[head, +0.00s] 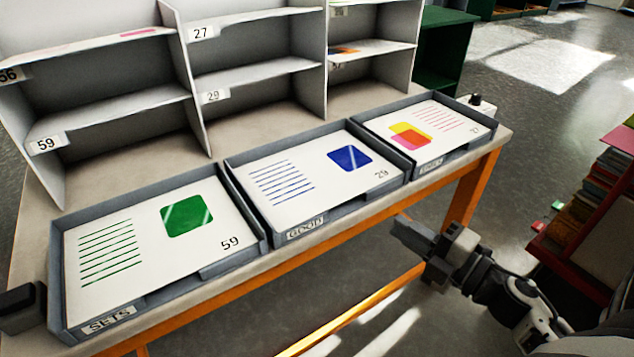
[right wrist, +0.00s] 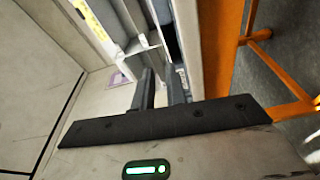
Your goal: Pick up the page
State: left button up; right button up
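Three pages lie flat in grey trays on the table. One page (head: 150,245) has green lines, a green square and the number 59, in the tray (head: 160,306) labelled SETS. The middle page (head: 318,172) has blue lines, a blue square and 29, in the tray (head: 345,207) labelled GOOD. The right page (head: 440,138) has yellow and pink shapes, pink lines and 27. My right gripper (head: 408,232) is in front of the table's front edge, right of the middle tray, touching no page. In the right wrist view its fingers (right wrist: 163,90) are apart and look empty. My left gripper does not show.
A grey shelf unit (head: 250,82) with numbered slots stands behind the trays; some slots hold sheets. A dark box (head: 22,306) sits at the left edge. A red shelf with books (head: 590,185) is at right.

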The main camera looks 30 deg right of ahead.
jog(key=n, duration=0.1)
jog(key=p, duration=0.1)
send_near(339, 193)
jog(key=w, duration=0.1)
jog(key=w+a, duration=0.1)
jog(key=w, duration=0.1)
jog(key=shift+w+r+n, duration=0.25)
jog(key=shift+n, duration=0.05)
jog(key=shift+f+x, duration=0.15)
jog(key=shift+x, duration=1.45)
jog(key=shift+f+x, duration=0.15)
jog(key=shift+x, duration=1.45)
grip_shut()
jog(key=shift+r, duration=0.15)
